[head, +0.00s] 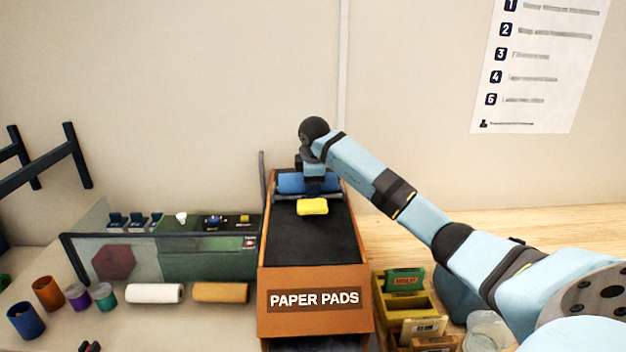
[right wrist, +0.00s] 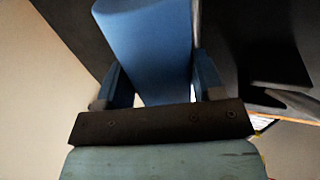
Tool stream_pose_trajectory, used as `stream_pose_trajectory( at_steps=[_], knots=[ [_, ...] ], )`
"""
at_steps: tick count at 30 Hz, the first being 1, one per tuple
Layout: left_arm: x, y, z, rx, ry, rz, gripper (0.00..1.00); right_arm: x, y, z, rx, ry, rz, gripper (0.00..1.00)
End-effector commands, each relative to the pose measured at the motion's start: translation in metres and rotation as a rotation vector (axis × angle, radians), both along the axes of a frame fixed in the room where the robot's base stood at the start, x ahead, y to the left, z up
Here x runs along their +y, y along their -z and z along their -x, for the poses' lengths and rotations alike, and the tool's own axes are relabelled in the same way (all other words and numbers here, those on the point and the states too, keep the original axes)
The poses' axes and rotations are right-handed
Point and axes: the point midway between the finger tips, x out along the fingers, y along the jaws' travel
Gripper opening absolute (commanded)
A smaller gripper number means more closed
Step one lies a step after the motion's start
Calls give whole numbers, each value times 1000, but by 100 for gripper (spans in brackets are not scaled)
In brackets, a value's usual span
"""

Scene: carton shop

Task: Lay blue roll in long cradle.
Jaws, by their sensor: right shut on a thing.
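The blue roll (head: 291,183) is at the top end of the black sloping surface of the orange PAPER PADS box. My right gripper (head: 314,175) is shut on it from above. In the right wrist view the blue roll (right wrist: 148,45) fills the space between the two fingers of the right gripper (right wrist: 160,88). A grey bar-like holder (head: 338,196) shows just below and in front of the roll; it may be the long cradle, and I cannot tell whether the roll touches it. My left gripper is not in view.
A white roll (head: 154,293) and a tan roll (head: 220,292) lie left of the orange box (head: 315,290). A green machine (head: 205,255) with a clear panel stands behind them.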

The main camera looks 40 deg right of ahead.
Motion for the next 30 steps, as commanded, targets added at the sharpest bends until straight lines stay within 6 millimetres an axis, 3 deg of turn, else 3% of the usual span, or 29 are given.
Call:
stream_pose_trajectory(
  at_steps=[1,3,4,14,19,30],
  knots=[
    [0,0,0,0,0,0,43,0,0,0,0,0,0,68],
    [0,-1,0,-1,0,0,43,0,0,0,0,0,0,84],
    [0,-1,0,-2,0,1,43,0,0,0,0,0,0,87],
    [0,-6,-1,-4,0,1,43,0,-6,0,-1,1,-1,87],
    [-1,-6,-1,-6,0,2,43,3,-28,3,-4,-1,1,87],
    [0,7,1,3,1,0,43,19,-103,22,-3,0,1,87]
  ],
)
